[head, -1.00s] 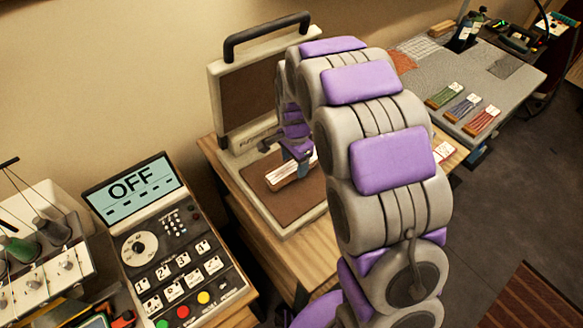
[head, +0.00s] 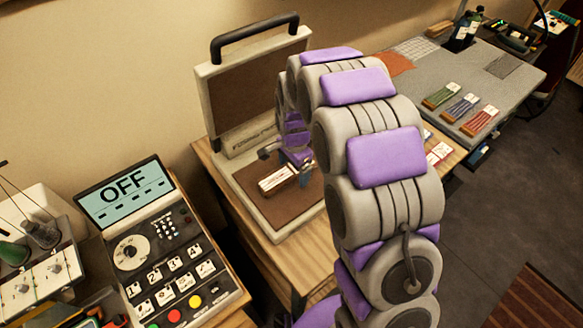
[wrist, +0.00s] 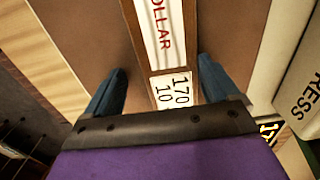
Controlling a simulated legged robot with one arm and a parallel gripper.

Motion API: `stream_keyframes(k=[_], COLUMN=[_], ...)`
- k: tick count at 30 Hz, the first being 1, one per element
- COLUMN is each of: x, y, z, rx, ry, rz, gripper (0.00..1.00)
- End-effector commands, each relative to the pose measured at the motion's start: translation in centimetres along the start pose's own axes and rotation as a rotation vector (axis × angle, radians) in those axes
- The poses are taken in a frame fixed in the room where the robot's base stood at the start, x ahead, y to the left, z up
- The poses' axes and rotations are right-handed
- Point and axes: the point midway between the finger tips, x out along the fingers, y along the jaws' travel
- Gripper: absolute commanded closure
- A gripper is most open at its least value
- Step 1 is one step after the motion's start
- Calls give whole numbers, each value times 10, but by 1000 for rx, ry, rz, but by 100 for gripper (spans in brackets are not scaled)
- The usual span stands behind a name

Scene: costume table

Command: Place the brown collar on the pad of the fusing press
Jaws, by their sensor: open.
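The brown collar (head: 272,187), a bar with a white label on top, lies flat on the brown pad (head: 262,209) of the fusing press (head: 213,150). The press stands open, its lid raised at the back. In the wrist view the collar's label (wrist: 163,35) reads "COLLAR", with "170" and "10" nearer me. My gripper (head: 298,157) is at the collar's far right end. In the wrist view my gripper (wrist: 162,76) is open, one blue finger on each side of the collar, with gaps between. The collar's near end is hidden by my gripper.
A control box (head: 163,243) with an "OFF" screen stands left of the press, beside a thread-spool machine (head: 42,275). A grey table (head: 440,75) at the back right holds green, blue and red labelled strips. The press's raised lid (head: 255,80) stands behind my gripper.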

Motion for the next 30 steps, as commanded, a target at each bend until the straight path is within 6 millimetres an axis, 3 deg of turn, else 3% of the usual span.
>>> stream_keyframes(k=[11, 17, 24, 30], x=[-11, -42, -92, -116], y=[-6, -4, -2, -5], z=[8, 4, 1, 6], rx=[-2, -1, -1, -2], ry=[10, 7, 5, 7], rz=[3, 0, -4, 2], gripper=[12, 12, 12, 12])
